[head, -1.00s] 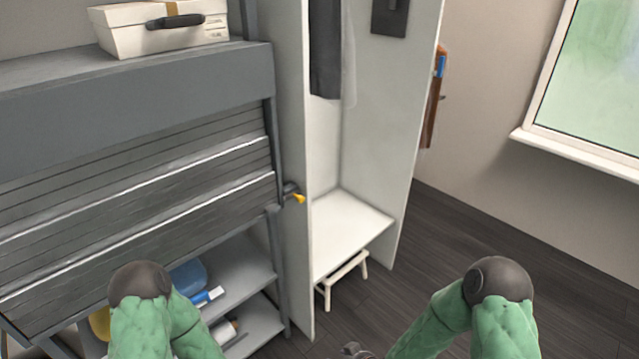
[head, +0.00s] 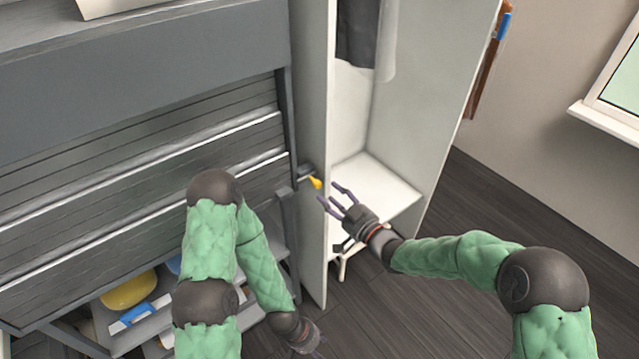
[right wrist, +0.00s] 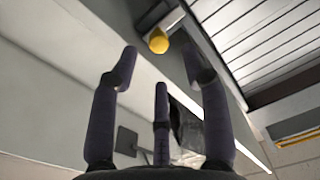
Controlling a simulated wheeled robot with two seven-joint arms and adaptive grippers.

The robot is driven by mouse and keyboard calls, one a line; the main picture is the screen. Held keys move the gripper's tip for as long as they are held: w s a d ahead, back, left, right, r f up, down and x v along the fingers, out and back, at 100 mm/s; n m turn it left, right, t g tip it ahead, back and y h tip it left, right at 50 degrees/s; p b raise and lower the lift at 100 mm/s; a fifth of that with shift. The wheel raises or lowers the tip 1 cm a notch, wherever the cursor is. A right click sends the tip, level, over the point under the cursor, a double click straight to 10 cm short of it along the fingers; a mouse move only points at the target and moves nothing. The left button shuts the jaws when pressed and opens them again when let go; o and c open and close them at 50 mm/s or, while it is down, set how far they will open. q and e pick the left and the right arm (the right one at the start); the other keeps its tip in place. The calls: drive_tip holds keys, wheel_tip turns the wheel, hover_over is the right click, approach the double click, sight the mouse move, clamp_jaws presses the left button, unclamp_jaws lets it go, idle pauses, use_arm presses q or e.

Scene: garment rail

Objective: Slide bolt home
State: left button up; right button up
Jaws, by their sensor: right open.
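The bolt (head: 306,172) is a short dark bar with a yellow knob (head: 316,183), on the right edge of the grey slatted shutter (head: 150,180). In the right wrist view the yellow knob (right wrist: 158,41) shows ahead of the fingers, near the top. My right gripper (head: 333,201) is open and empty, just right of and slightly below the knob, apart from it. Its spread fingers also show in the right wrist view (right wrist: 160,85). My left gripper (head: 314,350) hangs low at the bottom edge, partly cut off; its fingers are too unclear to judge.
A white open wardrobe (head: 430,100) with hanging dark clothes (head: 358,30) stands right of the shutter. A small stool (head: 343,265) is under its bench. Shelves below the shutter hold a yellow item (head: 128,290). Dark floor (head: 540,215) at the right is clear.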

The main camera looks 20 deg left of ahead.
sight(319, 186)
drive_tip(key=b+x, duration=0.1)
drive_tip(key=x, duration=0.5)
drive_tip(key=shift+w+a, duration=0.25)
clamp_jaws()
